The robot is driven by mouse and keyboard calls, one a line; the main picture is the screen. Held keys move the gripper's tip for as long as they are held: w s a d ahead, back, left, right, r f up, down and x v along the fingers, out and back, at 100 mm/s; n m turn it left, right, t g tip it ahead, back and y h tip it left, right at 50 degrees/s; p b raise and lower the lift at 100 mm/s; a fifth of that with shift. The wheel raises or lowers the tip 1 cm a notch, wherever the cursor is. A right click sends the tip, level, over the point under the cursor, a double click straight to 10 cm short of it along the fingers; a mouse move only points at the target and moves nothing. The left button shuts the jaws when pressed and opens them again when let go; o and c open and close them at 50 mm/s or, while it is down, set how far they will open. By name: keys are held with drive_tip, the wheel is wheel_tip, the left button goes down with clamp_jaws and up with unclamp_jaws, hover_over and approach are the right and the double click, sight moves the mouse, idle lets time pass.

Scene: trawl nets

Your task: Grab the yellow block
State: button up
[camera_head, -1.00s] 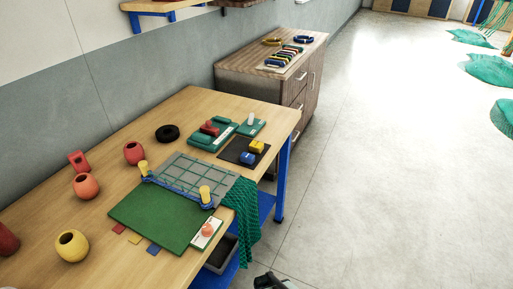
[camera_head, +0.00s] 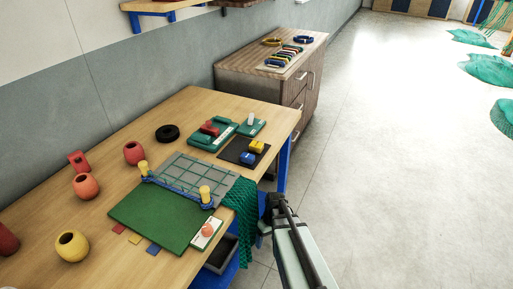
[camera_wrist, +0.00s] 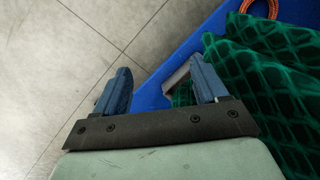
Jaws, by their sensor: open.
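A small yellow block (camera_head: 256,146) sits on a black mat (camera_head: 234,150) near the right edge of the wooden table. A blue block (camera_head: 248,158) sits just in front of it on the same mat. My gripper (camera_head: 270,207) is beside the table's right edge, nearer than the mat and apart from both blocks. In the wrist view my gripper (camera_wrist: 158,84) is open, with nothing between its blue fingers. The yellow block is not in the wrist view.
A green net (camera_head: 240,212) hangs over the table edge beside my gripper; it also shows in the wrist view (camera_wrist: 265,85). A green board (camera_head: 160,218), a grey netted panel (camera_head: 215,178) and green trays (camera_head: 213,137) lie on the table.

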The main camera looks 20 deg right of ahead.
drive_tip(key=w+d+r+n+t, duration=0.15)
drive_tip(key=w+d+r, duration=0.3)
drive_tip(key=r, duration=0.45)
drive_tip(key=w+d+r+n+t, duration=0.1)
drive_tip(key=w+d+r+t, duration=0.1)
drive_tip(key=w+d+r, duration=0.5)
drive_tip(key=w+d+r+n+t, duration=0.15)
drive_tip(key=w+r, duration=0.35)
drive_tip(key=r, duration=0.6)
drive_tip(key=w+a+r+n+y, duration=0.1)
drive_tip(key=a+r+n, duration=0.15)
drive_tip(key=r, duration=0.65)
drive_tip(key=w+a+r+n, duration=0.1)
drive_tip(key=a+r, duration=0.2)
drive_tip(key=r, duration=0.5)
hover_over(257, 144)
drive_tip(key=d, duration=0.2)
drive_tip(key=shift+m+g, duration=0.25)
drive_tip(key=shift+g, duration=0.05)
drive_tip(key=f, duration=0.6)
drive_tip(key=shift+s+d+f, duration=0.1)
drive_tip(key=shift+s+f, duration=0.3)
drive_tip(key=shift+s+a+x, duration=0.1)
drive_tip(key=shift+a+x, duration=0.05)
drive_tip(key=shift+x, duration=1.15)
drive_tip(key=shift+s+a+x, duration=0.1)
drive_tip(key=shift+a+x, duration=0.1)
drive_tip(key=shift+x, duration=1.15)
drive_tip(key=c, duration=1.1)
